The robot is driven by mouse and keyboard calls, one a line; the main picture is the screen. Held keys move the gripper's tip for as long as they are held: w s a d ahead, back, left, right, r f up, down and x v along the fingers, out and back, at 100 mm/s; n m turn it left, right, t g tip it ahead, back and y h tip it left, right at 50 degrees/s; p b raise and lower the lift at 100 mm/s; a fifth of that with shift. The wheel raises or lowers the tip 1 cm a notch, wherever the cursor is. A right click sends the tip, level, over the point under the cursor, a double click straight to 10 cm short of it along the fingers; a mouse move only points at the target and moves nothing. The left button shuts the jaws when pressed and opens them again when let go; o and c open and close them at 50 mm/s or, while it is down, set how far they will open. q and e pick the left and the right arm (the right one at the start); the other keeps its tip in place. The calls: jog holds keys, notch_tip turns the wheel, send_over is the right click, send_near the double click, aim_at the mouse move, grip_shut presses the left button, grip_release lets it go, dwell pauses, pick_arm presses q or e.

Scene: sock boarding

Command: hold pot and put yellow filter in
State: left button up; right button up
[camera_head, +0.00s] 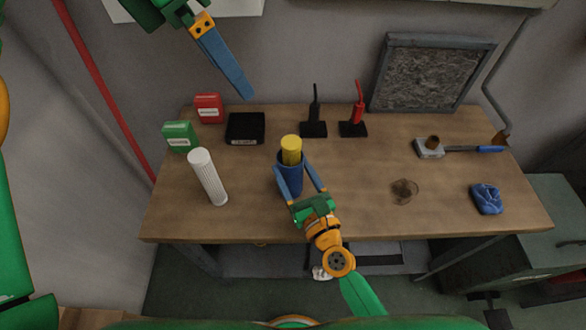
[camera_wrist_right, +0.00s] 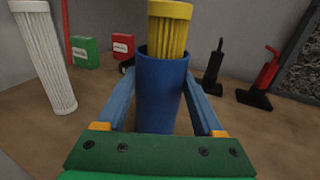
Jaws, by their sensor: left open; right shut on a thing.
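The blue pot (camera_head: 290,184) stands upright on the workbench, left of its middle. The yellow filter (camera_head: 291,150) sits upright in the pot's mouth, its upper part sticking out above the rim. My right gripper (camera_head: 300,188) is shut around the pot, one blue finger on each side. My left gripper (camera_head: 245,92) is raised high at the back left, away from the pot and filter, and holds nothing visible.
A white pleated filter (camera_head: 208,178) stands left of the pot. Behind are a green box (camera_head: 180,136), a red box (camera_head: 208,108), a black box (camera_head: 245,128) and two stands with black (camera_head: 314,118) and red tools (camera_head: 355,115). A blue cloth (camera_head: 487,198) lies right.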

pick_arm(q)
jog(key=shift+v, duration=1)
pick_arm(e)
jog(key=o, duration=1.5)
jog(key=shift+s, duration=0.1)
